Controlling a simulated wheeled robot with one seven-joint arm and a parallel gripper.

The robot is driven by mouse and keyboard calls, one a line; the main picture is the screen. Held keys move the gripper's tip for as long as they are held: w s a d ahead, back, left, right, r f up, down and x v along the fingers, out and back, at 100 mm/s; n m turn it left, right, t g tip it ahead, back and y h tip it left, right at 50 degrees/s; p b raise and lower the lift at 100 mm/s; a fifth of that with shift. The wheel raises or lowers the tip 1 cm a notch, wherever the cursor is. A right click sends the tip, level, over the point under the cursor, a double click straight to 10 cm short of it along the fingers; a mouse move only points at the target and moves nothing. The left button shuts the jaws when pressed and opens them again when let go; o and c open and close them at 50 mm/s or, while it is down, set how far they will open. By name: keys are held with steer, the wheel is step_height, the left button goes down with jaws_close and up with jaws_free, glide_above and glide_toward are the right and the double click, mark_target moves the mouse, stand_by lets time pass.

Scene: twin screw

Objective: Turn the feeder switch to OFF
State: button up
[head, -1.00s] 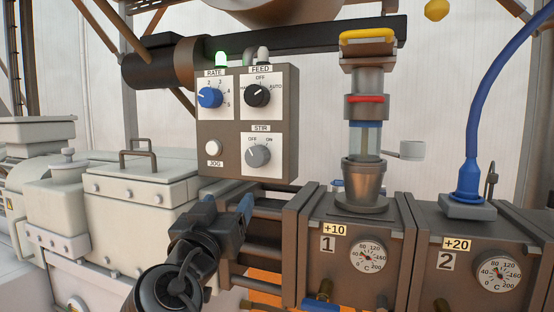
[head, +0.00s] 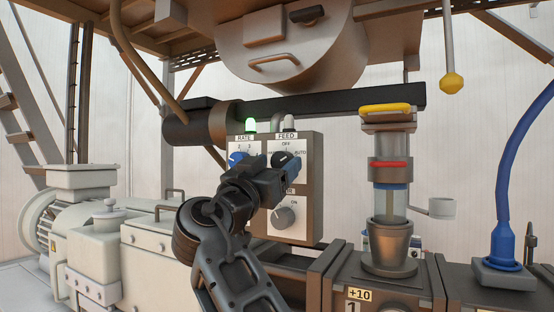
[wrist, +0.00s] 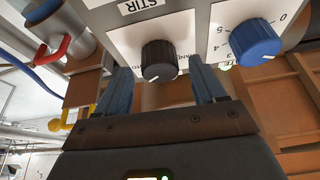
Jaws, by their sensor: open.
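The black feeder knob (head: 283,159) is at the upper right of the control box (head: 316,200), under the FEED label. OFF is marked above it and AUTO to its right. Its white mark seems to point up and right, toward AUTO. My gripper (head: 291,170) is in front of the box and hides part of the knob's surroundings. In the wrist view, the black knob (wrist: 158,55) lies between the two open fingers of my gripper (wrist: 161,68), with a gap on each side. I cannot tell how far the fingertips are from the panel.
The blue RATE knob (head: 238,159) is close left of FEED; it also shows in the wrist view (wrist: 255,42). The grey STIR knob (head: 283,218) is below. A lit green lamp (head: 250,126) stands on the box. A glass-walled column (head: 393,205) stands to the right.

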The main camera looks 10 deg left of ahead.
steer(key=shift+w+d+r, duration=0.15)
steer(key=shift+w, duration=0.2)
steer(key=shift+c, duration=0.3)
steer(key=c, duration=1)
